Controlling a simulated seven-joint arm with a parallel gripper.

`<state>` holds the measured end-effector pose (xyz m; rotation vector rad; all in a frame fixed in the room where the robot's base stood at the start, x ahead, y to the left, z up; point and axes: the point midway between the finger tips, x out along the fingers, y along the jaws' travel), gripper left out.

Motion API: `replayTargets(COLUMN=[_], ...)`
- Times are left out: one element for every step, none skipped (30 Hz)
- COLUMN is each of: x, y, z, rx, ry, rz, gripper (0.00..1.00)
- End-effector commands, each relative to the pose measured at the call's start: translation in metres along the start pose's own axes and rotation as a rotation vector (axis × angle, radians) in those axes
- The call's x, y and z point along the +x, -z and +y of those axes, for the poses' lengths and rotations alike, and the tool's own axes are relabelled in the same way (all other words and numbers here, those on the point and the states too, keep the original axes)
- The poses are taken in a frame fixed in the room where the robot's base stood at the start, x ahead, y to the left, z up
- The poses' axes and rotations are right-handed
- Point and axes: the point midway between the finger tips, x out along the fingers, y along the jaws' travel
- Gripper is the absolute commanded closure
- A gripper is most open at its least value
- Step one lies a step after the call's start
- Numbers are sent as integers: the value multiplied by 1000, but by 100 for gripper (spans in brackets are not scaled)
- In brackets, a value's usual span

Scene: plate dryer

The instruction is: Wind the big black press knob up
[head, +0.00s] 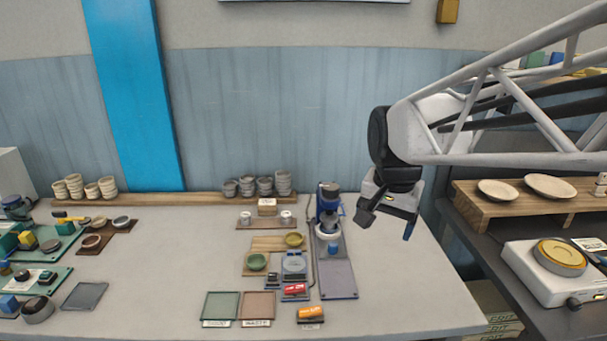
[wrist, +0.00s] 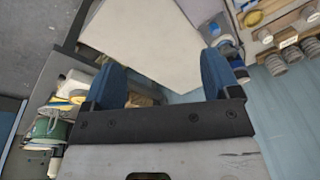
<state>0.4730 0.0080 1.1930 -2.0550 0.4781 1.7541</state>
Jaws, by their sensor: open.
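A small blue press (head: 329,214) stands upright on a grey base plate (head: 338,279) right of the middle of the table. A dark round part, which looks like the press knob (head: 329,188), sits at its top; its details are too small to make out. My gripper (head: 386,224) is open and empty. It hangs above the table to the right of the press, apart from it. In the wrist view the two blue fingers (wrist: 160,76) are spread wide with nothing held between them. Blue and white parts, perhaps the press, show just beyond the right finger there.
Stacked cups (head: 265,186) line the back. A wooden shelf with plates (head: 549,187) stands right. Table right of the base plate is clear.

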Motion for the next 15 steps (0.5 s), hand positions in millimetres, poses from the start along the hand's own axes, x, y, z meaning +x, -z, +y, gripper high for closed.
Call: replayTargets(x=[1,1,1,2,1,3,3,4,5,5,7,8,10,11,13], y=[11,17,25,31,37,45,51,57,64,70,76,84,90,95,103], z=[-8,-12,-18,-23,-27,-33,-37,-42,-48,-52,-57,-63,-67,-72,-78], rx=[33,55,85,107,129,158,181,203,232,254,276,305,328,349,378], ry=[-3,-5,-7,-9,-10,-14,-15,-18,-21,-22,-25,-27,-30,-32,-36], rz=[-6,-9,-13,-16,-18,-23,-25,-27,-31,-33,-36,-38,-41,-43,-46], gripper=[18,18,18,18,18,18,18,18,18,18,18,18,18,18,18])
